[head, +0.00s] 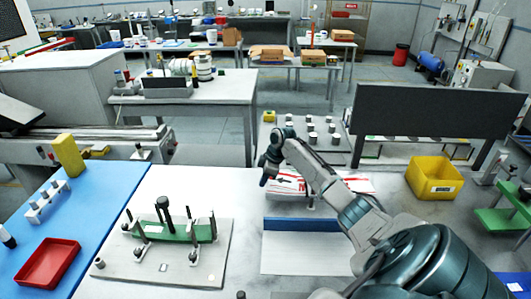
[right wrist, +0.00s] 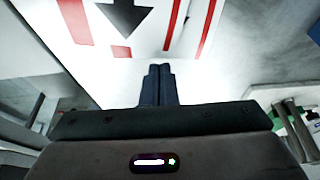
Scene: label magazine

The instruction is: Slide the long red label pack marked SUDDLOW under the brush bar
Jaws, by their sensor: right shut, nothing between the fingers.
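My right gripper (head: 268,177) reaches over the white table from the right. In the right wrist view its dark fingers (right wrist: 158,85) are shut together, with nothing between them. Just beyond the fingertips is a white surface with red stripes and a black arrow (right wrist: 125,14). In the head view, white-and-red label material (head: 286,187) lies beneath my right forearm, which hides part of it. More of it shows right of the arm (head: 358,184). I cannot read SUDDLOW on it or tell whether the fingers touch it. I cannot make out the brush bar for certain. My left gripper is not in view.
A grey plate (head: 125,268) carries a green fixture (head: 178,232) with black posts. A white panel with a blue strip (head: 315,225) lies nearer me. A yellow bin (head: 434,176) stands at right, a red tray (head: 48,262) at left. Short cylinders stand behind the gripper.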

